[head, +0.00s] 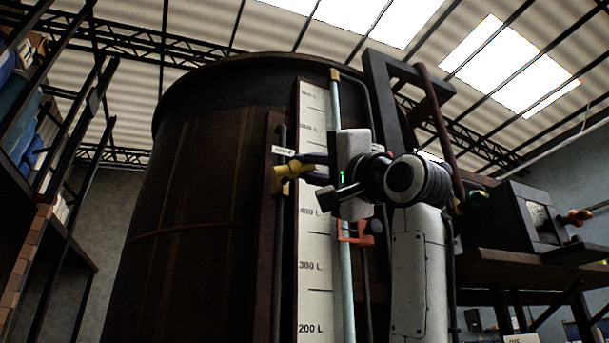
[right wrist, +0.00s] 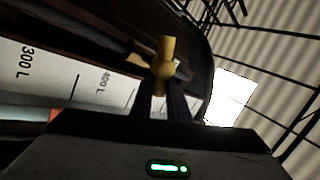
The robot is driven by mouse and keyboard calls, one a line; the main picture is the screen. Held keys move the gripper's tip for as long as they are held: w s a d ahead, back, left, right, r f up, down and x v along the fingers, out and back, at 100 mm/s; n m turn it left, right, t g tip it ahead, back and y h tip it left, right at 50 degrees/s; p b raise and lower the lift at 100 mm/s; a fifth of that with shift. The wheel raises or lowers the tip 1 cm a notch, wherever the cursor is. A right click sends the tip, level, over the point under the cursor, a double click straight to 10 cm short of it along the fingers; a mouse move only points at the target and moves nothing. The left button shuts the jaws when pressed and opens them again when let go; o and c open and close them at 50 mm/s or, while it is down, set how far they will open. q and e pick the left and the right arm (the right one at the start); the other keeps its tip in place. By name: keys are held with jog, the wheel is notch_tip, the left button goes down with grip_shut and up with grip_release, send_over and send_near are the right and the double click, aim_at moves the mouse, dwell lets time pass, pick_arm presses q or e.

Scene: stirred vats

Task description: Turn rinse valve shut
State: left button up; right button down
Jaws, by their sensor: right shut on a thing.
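The yellow valve (head: 290,172) sits on a dark vertical pipe at the front of the big dark vat, under a small white label whose text is too small to read surely. My right gripper (head: 309,168) reaches it from the right and is shut on its handle. In the right wrist view, the yellow valve (right wrist: 166,60) stands between the two dark fingers (right wrist: 164,98), its knob pointing beyond them. The fingers hide part of the handle. My left gripper is not in view.
The vat (head: 215,190) fills the middle, with a white litre scale (head: 313,250) and pale pipe (head: 346,275) on its front. An orange bracket (head: 355,239) sits below my gripper. A shelf rack (head: 60,190) stands left; a bench with a dark box (head: 520,215) stands right.

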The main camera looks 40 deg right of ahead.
jog(key=m+h, duration=0.2)
jog(key=m, duration=0.1)
jog(key=shift+f+b, duration=0.3)
jog(key=shift+d+f+m+h+b, duration=0.1)
jog(key=shift+f+m+h+b, duration=0.05)
jog(key=shift+m+h, duration=1)
jog(key=shift+f+m+h+b, duration=0.15)
jog(key=shift+m+h, duration=0.7)
jog(key=shift+m, duration=0.6)
jog(key=c, duration=1.7)
grip_release()
